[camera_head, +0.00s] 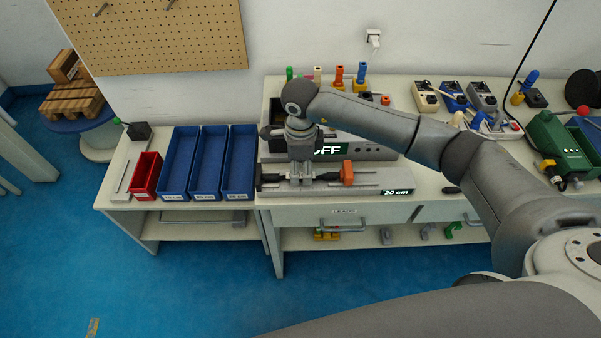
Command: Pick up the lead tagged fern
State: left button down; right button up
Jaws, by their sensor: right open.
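My right arm reaches in from the right, and its open gripper (300,176) points down over the grey measuring fixture (330,190) marked "20 cm". A dark, thin piece (270,179) lies along the fixture beside the fingers, with an orange block (347,173) to their right. I cannot tell whether the fingers touch it. I can read no fern tag, so I cannot say which thing is the fern lead. Upright coloured plugs stand at the back, among them a green one (289,73) and an orange one (339,76). My left gripper is out of view.
A box with an "OFF" display (330,149) stands just behind the fixture, partly hidden by my arm. Blue bins (240,160) and a red bin (145,176) stand at left. Several meters (425,97) and a green device (563,143) are at right.

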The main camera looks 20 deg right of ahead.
jog(key=shift+f, duration=1.1)
grip_shut()
jog(key=shift+r, duration=0.15)
